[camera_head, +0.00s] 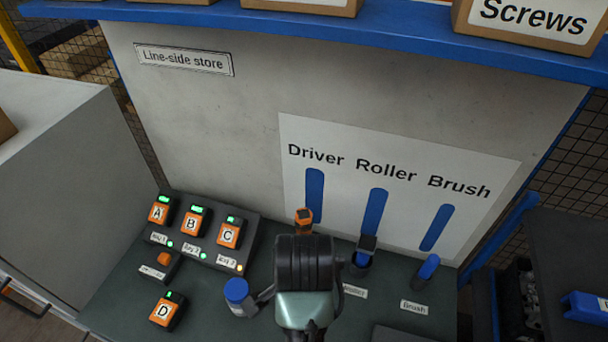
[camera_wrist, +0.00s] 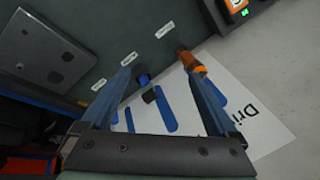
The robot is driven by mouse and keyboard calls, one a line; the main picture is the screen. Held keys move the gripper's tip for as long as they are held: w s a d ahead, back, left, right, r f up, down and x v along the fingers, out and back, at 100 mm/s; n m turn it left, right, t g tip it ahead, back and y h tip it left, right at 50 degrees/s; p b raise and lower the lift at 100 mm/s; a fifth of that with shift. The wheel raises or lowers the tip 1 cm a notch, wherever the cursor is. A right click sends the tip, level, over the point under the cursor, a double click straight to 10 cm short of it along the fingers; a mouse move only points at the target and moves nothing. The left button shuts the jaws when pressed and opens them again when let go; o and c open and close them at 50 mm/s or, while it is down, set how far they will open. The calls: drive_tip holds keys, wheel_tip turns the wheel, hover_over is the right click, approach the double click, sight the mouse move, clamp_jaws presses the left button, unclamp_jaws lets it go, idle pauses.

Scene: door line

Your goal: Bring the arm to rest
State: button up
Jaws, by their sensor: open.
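My gripper (camera_wrist: 158,76) is open in the wrist view, its two long fingers spread with nothing held between them. In the head view my dark wrist stands over the front of the bench and hides the fingertips. The orange-topped driver (camera_head: 304,217) stands just beyond my wrist, below the Driver outline; it also shows in the wrist view (camera_wrist: 190,62), past the tip of the right finger. I cannot tell whether that finger touches it. The roller (camera_head: 364,252) and the blue brush handle (camera_head: 428,267) stand to the right of the driver.
Orange units A (camera_head: 159,211), B (camera_head: 193,221) and C (camera_head: 229,233) sit in a dark rack at left. Unit D (camera_head: 166,311) lies in front. A blue shelf (camera_head: 330,24) with boxes overhangs the back.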

drive_tip(key=w+r+n+t+b, duration=0.2)
drive_tip(key=w+r+t, duration=0.2)
drive_tip(key=w+r, duration=0.25)
wheel_tip(320, 180, up, 18)
drive_tip(key=w+n+t+b, duration=0.2)
drive_tip(key=n+t+b, duration=0.2)
drive_tip(key=t, duration=0.4)
drive_tip(key=s+r+n+t+b, duration=0.1)
drive_tip(key=s+r+t, duration=0.4)
drive_tip(key=r, duration=0.5)
drive_tip(key=s+r+n+t+b, duration=0.2)
drive_tip(key=s+r+n+t, duration=0.2)
drive_tip(key=r, duration=0.6)
drive_tip(key=s+t, duration=0.1)
drive_tip(key=s, duration=0.1)
drive_tip(key=shift+s, duration=0.3)
